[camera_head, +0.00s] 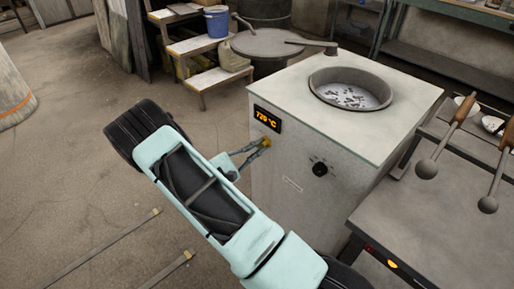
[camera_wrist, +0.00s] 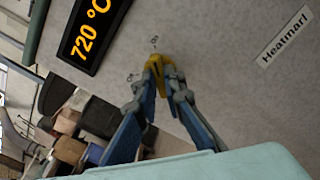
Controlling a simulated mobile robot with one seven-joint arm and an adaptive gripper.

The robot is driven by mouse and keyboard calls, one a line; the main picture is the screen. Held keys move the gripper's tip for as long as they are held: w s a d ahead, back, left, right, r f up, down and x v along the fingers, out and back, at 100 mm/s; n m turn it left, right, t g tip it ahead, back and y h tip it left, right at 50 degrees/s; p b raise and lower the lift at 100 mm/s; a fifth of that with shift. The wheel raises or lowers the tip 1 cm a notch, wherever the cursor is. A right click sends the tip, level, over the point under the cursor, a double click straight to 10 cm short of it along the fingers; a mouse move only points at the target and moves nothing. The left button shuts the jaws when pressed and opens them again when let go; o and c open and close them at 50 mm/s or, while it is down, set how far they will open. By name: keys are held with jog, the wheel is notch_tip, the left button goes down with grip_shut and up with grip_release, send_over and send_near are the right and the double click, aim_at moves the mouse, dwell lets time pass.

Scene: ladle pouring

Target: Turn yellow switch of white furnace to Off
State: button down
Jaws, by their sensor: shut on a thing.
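The white furnace (camera_head: 300,190) stands right of centre in the head view, with a round opening on top that holds grey metal pieces. Its yellow switch (camera_wrist: 155,66) is on the front face, below the display, and shows small in the head view (camera_head: 266,142). My gripper (camera_wrist: 162,80) reaches the front face from the left, its two fingers closed around the yellow switch. The fingertips cover part of the switch, so its exact setting is hard to read. The orange display (camera_head: 266,118) reads about 720 °C.
A black knob (camera_head: 320,169) sits right of the switch on the furnace front. A dark table (camera_head: 440,220) with ladles (camera_head: 440,145) stands close at the right. Wooden steps (camera_head: 200,47) with a blue bucket (camera_head: 217,22) are behind. The floor at left is mostly open.

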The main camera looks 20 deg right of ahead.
jog(key=n+p, duration=0.1)
jog(key=n, duration=0.3)
jog(key=n+p, duration=0.1)
jog(key=n, duration=0.3)
jog(key=shift+n, duration=0.3)
jog(key=n+p, duration=0.1)
jog(key=n, duration=0.3)
jog(key=shift+n+p, duration=0.55)
jog(key=shift+n, duration=1.75)
jog(key=c, duration=2)
grip_release()
jog(key=shift+a, duration=0.1)
